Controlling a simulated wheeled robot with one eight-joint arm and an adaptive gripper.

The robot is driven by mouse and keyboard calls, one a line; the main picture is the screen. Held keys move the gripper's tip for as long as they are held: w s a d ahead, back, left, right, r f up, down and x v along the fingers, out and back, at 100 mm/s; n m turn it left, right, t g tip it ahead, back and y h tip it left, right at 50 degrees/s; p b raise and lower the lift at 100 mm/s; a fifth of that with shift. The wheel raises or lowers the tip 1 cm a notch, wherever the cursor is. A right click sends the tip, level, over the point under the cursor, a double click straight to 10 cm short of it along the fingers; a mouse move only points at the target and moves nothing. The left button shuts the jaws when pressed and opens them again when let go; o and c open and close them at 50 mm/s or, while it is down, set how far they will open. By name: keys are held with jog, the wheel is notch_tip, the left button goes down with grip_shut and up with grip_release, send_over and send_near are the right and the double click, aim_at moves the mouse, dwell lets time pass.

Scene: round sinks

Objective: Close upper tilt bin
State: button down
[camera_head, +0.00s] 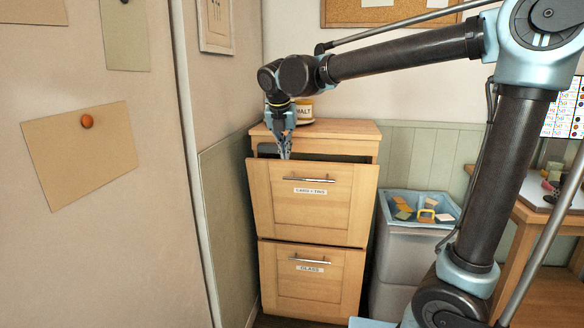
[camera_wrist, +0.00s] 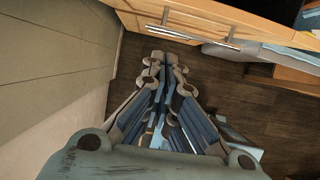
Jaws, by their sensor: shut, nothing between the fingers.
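The upper tilt bin (camera_head: 313,215), a wooden front with a metal bar handle and a "CANS + TINS" label, is tilted open in the head view. Its top edge leans forward, with a dark gap between it and the cabinet top. My gripper (camera_head: 286,150) points down by the left part of that top edge; I cannot tell whether its tips touch it. In the wrist view my gripper (camera_wrist: 165,64) is shut and empty, with a wooden front (camera_wrist: 205,22) and metal handles beyond its tips.
The lower "GLASS" bin (camera_head: 308,283) is shut. A jar marked "MALT" (camera_head: 304,112) stands on the cabinet top (camera_head: 345,129), close to my wrist. A grey bin (camera_head: 404,240) with bright items stands to the right, and a wall (camera_head: 225,215) lies close on the left.

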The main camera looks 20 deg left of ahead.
send_near(293, 175)
jog(key=shift+t, duration=0.4)
notch_tip(293, 175, down, 5)
jog(key=shift+w, duration=0.15)
jog(key=shift+w+r, duration=0.15)
jog(key=shift+w, duration=0.35)
